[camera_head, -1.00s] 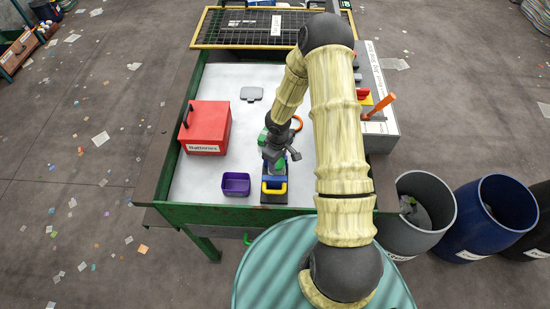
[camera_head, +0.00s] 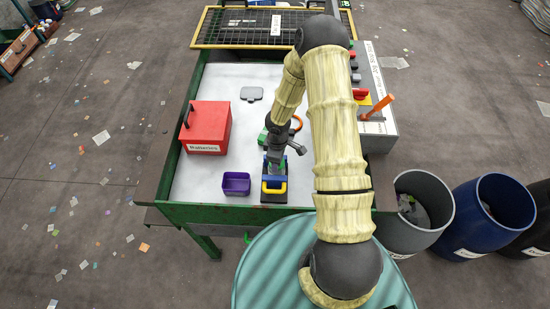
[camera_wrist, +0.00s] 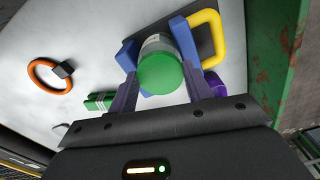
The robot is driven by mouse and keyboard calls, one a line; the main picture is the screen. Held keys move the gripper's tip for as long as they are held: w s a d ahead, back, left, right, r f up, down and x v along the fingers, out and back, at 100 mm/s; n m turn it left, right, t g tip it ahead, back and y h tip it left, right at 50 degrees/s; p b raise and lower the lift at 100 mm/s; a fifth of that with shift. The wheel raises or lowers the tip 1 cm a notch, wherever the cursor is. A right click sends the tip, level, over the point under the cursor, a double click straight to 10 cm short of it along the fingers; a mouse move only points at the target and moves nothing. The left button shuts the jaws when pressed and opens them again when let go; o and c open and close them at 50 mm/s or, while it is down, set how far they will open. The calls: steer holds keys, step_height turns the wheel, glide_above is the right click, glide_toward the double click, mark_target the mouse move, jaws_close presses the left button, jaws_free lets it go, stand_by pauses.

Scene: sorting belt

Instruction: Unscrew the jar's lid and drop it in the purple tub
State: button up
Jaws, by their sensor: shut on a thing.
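The jar (camera_wrist: 155,43) has a green lid (camera_wrist: 161,74) and a pale label. In the wrist view it sits between blue blocks of a holder with a yellow handle (camera_wrist: 213,40). My gripper (camera_wrist: 160,80) has one finger on each side of the green lid and is shut on it. The lid appears to be still against the jar. In the head view my gripper (camera_head: 275,158) is over the holder and hides most of the jar. The purple tub (camera_head: 236,191) stands just left of the holder; a bit of it shows beside a finger in the wrist view (camera_wrist: 215,86).
A red box (camera_head: 207,130) stands on the white table at the left. A grey flat piece (camera_head: 251,93) lies at the back. An orange ring (camera_wrist: 36,84) and a green block (camera_wrist: 100,102) lie near the holder. A control box with an orange lever (camera_head: 379,106) is at the right.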

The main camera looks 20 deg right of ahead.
steer(key=shift+s+a+f+n+p, duration=0.1)
steer(key=shift+n+p, duration=0.15)
steer(key=shift+n, duration=0.45)
steer(key=shift+s+f+n+p, duration=0.1)
steer(key=shift+n+p, duration=0.1)
steer(key=shift+n, duration=0.5)
steer(key=shift+r, duration=0.1)
steer(key=shift+n, duration=0.5)
steer(key=o, duration=1)
steer(key=shift+w, duration=0.1)
steer(key=shift+o, duration=0.2)
